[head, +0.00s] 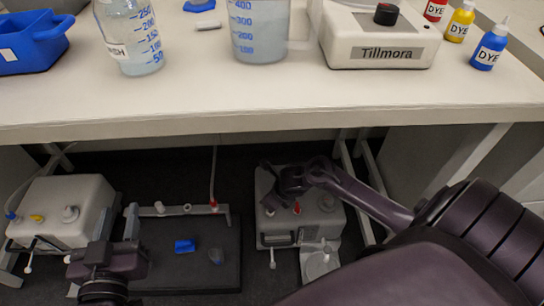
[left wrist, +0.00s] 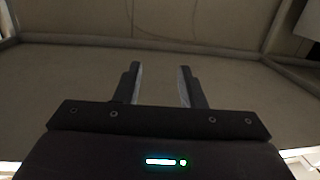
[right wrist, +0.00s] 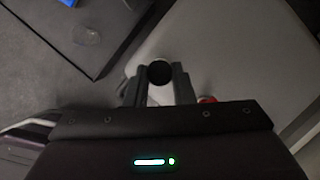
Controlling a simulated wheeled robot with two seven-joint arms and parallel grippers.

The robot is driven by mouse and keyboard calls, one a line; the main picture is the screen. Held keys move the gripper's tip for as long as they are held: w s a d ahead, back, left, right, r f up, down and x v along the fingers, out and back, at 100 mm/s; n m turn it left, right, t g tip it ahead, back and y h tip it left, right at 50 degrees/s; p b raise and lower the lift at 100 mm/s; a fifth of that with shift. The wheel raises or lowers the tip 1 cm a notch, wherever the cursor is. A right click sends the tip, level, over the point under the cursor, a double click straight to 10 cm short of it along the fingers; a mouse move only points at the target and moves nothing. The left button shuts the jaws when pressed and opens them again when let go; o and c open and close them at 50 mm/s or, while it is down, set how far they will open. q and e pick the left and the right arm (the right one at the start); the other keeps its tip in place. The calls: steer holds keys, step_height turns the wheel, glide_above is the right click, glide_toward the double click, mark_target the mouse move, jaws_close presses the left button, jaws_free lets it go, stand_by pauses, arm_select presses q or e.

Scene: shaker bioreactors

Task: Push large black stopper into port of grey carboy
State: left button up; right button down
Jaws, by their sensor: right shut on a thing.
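The large black stopper (right wrist: 159,72) shows as a dark round shape between the fingertips of my right gripper (right wrist: 159,86), which is shut on it. In the head view my right gripper (head: 278,194) is over the top left part of the grey carboy (head: 322,222) under the bench. The carboy's grey top (right wrist: 235,60) fills much of the right wrist view. The port is hidden beneath the stopper and gripper, so I cannot tell whether the stopper touches it. My left gripper (left wrist: 159,85) is open and empty, away at the lower left of the head view.
A second carboy (head: 88,205) stands on the floor at left. A dark tray (head: 165,262) with a blue piece (head: 185,246) lies between. The bench (head: 250,110) overhangs the carboys, carrying bottles and a Tillmora device (head: 375,45). A red-capped fitting (head: 297,208) sits near my right gripper.

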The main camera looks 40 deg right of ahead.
steer(key=shift+f+b, duration=0.35)
steer(key=shift+f, duration=0.3)
steer(key=shift+f+b, duration=0.25)
steer(key=shift+b, duration=0.2)
arm_select(q)
step_height(320, 180, up, 13)
steer(key=s+a+t+h, duration=0.1)
steer(key=t+h, duration=0.1)
steer(key=t, duration=0.4)
steer(key=shift+a, duration=0.2)
steer(key=shift+s+f, duration=0.1)
steer(key=shift+f, duration=0.3)
steer(key=shift+f, duration=0.1)
